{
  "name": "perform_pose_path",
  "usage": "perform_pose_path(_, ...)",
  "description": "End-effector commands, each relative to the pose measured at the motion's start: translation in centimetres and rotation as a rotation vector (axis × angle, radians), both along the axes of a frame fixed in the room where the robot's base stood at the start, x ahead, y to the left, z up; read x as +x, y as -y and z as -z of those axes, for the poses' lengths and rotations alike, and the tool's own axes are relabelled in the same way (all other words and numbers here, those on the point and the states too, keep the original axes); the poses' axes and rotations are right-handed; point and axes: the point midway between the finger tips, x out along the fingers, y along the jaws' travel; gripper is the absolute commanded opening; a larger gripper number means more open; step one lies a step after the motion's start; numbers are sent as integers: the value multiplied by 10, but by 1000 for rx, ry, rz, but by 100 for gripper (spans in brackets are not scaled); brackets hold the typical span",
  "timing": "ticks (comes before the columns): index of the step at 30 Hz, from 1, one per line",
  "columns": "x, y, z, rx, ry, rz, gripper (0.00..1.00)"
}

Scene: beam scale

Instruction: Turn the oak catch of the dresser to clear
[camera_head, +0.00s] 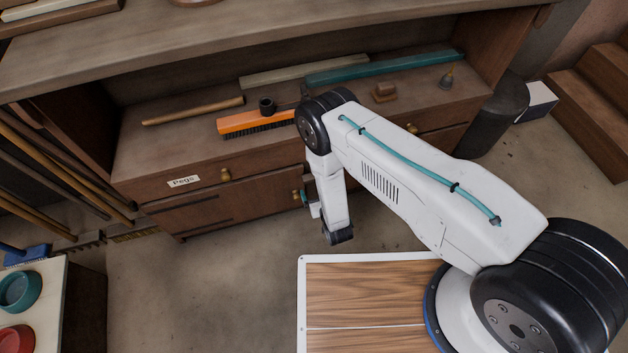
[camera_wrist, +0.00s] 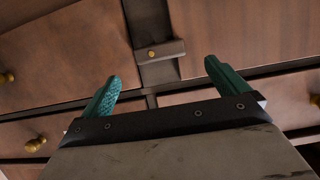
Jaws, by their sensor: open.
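The dark wooden dresser (camera_head: 225,213) stands in front of me. In the wrist view, a small brown wooden block, which looks like the oak catch (camera_wrist: 166,73), sits on the dark upright between two panels, with a brass pin in it. The catch is hidden behind my arm in the head view. My gripper (camera_wrist: 162,69) is open, its two teal fingers to the left and right of the catch in the picture. Nothing is between them that I can see held, and I cannot tell how far from the catch they are. In the head view my arm mostly hides the gripper.
Brass knobs (camera_wrist: 36,144) stick out from the dresser fronts. A drawer has a "Pegs" label (camera_head: 183,181). On the dresser's ledge lie an orange brush (camera_head: 250,122), a wooden rod (camera_head: 193,111) and a teal bar (camera_head: 385,67). Long poles (camera_head: 50,165) lean at left. The floor before the dresser is clear.

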Motion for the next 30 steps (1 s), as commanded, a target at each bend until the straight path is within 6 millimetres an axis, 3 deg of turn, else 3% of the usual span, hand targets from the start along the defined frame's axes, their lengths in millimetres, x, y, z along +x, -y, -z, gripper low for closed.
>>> perform_pose_path(12, 55, -15, 23, 2, 2, 2, 99)
perform_pose_path(24, 65, -18, 27, 0, 0, 0, 99)
perform_pose_path(25, 65, -18, 27, 0, 0, 0, 96)
perform_pose_path(30, 65, -18, 27, 0, 0, 0, 54)
